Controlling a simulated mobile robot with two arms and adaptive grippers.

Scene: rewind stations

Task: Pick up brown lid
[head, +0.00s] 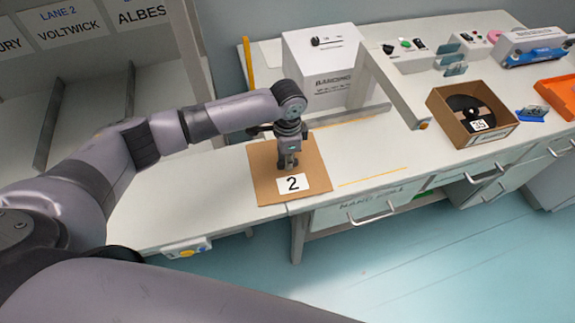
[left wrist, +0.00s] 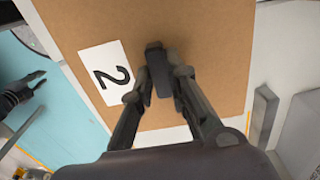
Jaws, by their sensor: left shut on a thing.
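The brown lid (head: 262,187) is a flat square cardboard panel with a white label marked 2. It is level at the front edge of the white bench, left of centre in the head view. In the left wrist view the lid (left wrist: 215,40) fills the upper middle. My left gripper (head: 288,163) points down over the lid's middle. In the left wrist view its fingers are shut on the lid's dark upright handle (left wrist: 157,66). I cannot tell whether the lid touches the bench. My right gripper (left wrist: 25,92) shows small and dark at the left wrist view's left edge, apart from the lid.
An open cardboard box (head: 462,128) with a black reel labelled 34 stands on the bench to the right. An orange tray (head: 560,95) is at far right. Lane shelves (head: 80,90) are at left. Bench space right of the lid is clear.

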